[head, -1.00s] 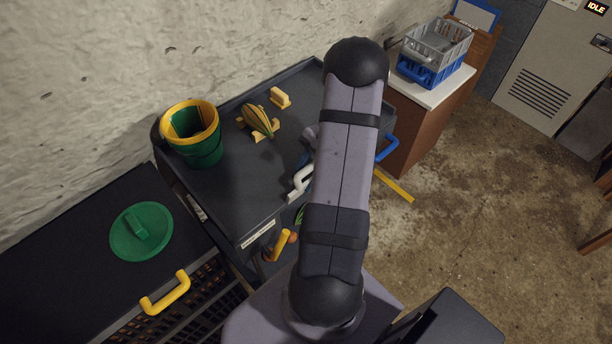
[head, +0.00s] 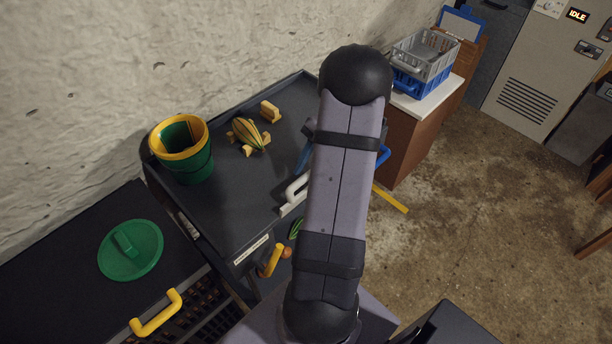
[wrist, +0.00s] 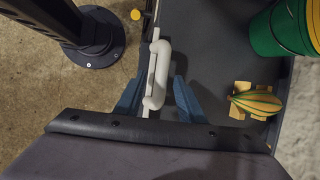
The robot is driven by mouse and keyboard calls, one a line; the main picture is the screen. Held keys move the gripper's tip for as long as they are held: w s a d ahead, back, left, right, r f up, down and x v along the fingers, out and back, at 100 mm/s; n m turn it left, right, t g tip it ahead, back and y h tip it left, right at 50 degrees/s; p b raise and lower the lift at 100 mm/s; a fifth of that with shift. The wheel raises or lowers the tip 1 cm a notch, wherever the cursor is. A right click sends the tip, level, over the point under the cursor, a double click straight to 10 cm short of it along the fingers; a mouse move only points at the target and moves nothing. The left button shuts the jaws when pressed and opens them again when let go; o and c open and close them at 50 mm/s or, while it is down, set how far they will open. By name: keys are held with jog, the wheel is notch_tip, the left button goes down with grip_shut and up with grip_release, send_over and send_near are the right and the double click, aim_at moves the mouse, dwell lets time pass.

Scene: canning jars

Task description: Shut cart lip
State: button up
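The dark grey cart (head: 228,205) stands against the wall, with a pale label on its near edge. A white handle (head: 297,188) sits on a thin pale strip along the cart's edge, which I take for the lip; my arm partly covers it. Whether the lip is raised or folded is unclear. In the wrist view the white handle (wrist: 158,75) lies between the two blue fingers of my gripper (wrist: 157,88). The fingers stand apart with gaps on both sides of the handle. In the head view my arm hides most of the gripper.
On the cart are a green bucket with a yellow rim (head: 181,150), a striped gourd on a yellow stand (head: 249,134) and a yellow block (head: 270,111). A green lid (head: 130,250) lies on a dark surface at left. Crates (head: 424,65) stand on a cabinet at right.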

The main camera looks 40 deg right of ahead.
jog(key=shift+g, duration=0.8)
jog(key=p+v, duration=0.1)
jog(key=v, duration=0.1)
jog(key=p+v, duration=0.2)
jog(key=w+p+v, duration=0.1)
jog(key=p+v, duration=0.1)
jog(key=shift+a+r, duration=0.2)
jog(key=shift+r, duration=0.2)
jog(key=shift+d+r, duration=0.2)
jog(key=shift+r, duration=0.1)
jog(key=shift+p+x, duration=1.4)
jog(key=shift+x, duration=2.35)
jog(key=shift+s, duration=0.2)
jog(key=shift+c, duration=0.6)
